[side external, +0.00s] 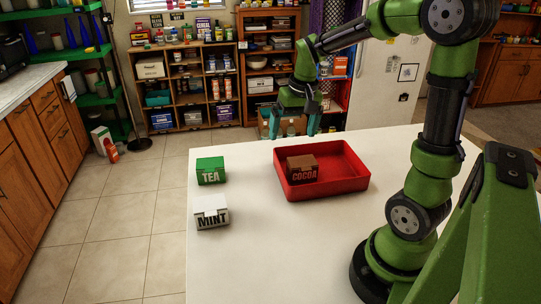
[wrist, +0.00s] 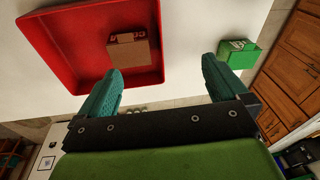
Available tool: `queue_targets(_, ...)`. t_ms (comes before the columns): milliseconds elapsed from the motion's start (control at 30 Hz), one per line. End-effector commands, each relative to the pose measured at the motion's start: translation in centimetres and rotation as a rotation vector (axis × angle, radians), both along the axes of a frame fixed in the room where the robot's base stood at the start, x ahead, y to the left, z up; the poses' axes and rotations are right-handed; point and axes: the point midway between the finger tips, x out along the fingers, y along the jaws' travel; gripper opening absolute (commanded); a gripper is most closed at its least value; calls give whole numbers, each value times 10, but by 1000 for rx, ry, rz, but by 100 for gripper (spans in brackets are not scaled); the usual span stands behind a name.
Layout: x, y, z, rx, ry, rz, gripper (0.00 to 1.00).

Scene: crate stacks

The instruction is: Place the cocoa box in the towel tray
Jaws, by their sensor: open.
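In the wrist view, the cocoa box (wrist: 128,52) rests in the red tray (wrist: 58,60) at the upper left. No towel shows in this tray, and it is the only tray I see on the table. My gripper (side external: 293,127) is open and empty, raised near the table's far edge, behind the tray. In the wrist view, the gap between my fingers (wrist: 163,70) holds nothing.
A green tea box (side external: 211,171) and a white mint box (side external: 211,213) stand on the white table (side external: 262,250), left of the tray. The tea box (wrist: 240,55) also shows in the wrist view. The table's front middle is clear. Shelves stand well behind.

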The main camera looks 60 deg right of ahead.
Motion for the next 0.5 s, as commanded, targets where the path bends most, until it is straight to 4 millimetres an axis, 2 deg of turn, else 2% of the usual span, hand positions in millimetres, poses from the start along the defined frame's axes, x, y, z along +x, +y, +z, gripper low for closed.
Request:
queue_targets(33, -6, 28, 17, -4, -67, 47, 100)
queue_targets(200, -37, 102, 50, 8, -260, 177, 100)
queue_targets(333, -63, 140, 61, 26, -380, 254, 100)
queue_targets(500, -85, 165, 64, 46, -469, 310, 100)
